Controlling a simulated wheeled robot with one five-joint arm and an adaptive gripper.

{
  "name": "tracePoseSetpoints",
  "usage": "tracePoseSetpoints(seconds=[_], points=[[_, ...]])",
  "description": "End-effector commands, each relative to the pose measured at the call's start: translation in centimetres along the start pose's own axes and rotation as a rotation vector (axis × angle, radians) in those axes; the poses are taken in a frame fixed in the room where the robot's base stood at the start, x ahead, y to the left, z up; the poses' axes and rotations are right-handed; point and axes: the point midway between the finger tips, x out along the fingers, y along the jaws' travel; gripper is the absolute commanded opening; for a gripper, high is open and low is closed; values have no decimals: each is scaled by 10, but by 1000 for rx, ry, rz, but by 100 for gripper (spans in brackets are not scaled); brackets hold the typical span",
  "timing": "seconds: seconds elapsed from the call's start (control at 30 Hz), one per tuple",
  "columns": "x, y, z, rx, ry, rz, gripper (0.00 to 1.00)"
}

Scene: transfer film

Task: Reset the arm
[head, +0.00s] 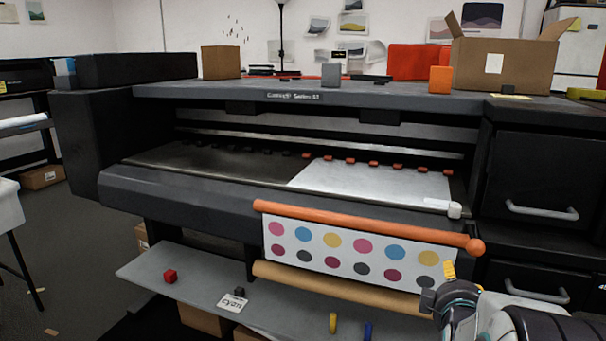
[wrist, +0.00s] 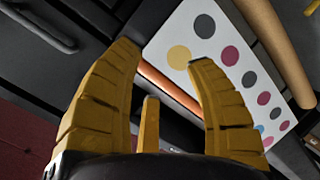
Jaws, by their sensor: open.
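My gripper (wrist: 165,65) has yellow ribbed fingers, spread apart with nothing between them in the wrist view. The white film (head: 347,254) with coloured dots hangs at the printer's front below an orange bar (head: 370,227). It also shows in the wrist view (wrist: 222,22), beyond the fingers, with the orange bar (wrist: 170,88) behind them. I cannot tell the exact gap between fingers and film.
The large dark printer (head: 200,200) fills the middle. A brown roll (head: 340,289) lies under the film. Drawers (head: 540,180) stand at right. Open floor (head: 70,240) lies at left.

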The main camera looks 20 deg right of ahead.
Motion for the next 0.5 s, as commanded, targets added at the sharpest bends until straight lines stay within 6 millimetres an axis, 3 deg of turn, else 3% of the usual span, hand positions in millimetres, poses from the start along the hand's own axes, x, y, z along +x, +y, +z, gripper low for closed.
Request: tracePoseSetpoints(seconds=[0.03, 0.1, 0.27, 0.5], points=[[-15, 10, -27, 33, 11, -55, 50], [-30, 6, -48, 83, 8, -136, 50], [-72, -1, -90, 183, -21, -314, 50], [-150, -3, -138, 295, -124, -560, 50]])
